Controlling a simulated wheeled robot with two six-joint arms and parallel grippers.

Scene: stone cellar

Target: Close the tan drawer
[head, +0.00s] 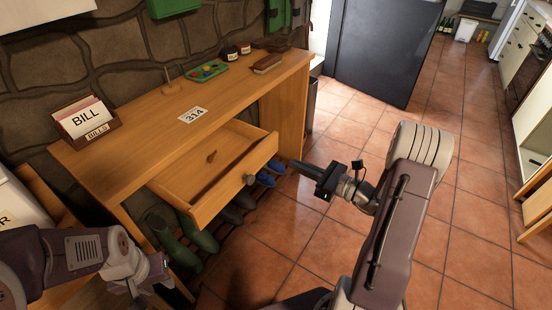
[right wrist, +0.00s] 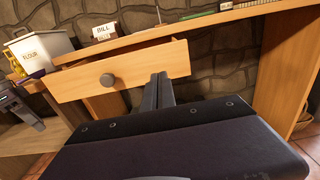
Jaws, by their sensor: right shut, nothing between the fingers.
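The tan drawer (head: 213,182) is pulled out of the wooden table and stands open. My right gripper (head: 298,166) is shut and empty, just outside the right end of the drawer front, with a small apparent gap. In the right wrist view its fingers (right wrist: 160,80) overlap the right part of the front; contact is unclear. My left gripper (head: 163,275) is at the lower left, away from the drawer; its fingers are unclear.
The tabletop (head: 150,118) holds a bill box (head: 87,122), a 314 card (head: 193,115), a green tray (head: 209,71) and a brown brush-like item (head: 268,63). Green boots (head: 200,235) and blue shoes (head: 267,178) stand below. Tiled floor (head: 330,235) is clear to the right.

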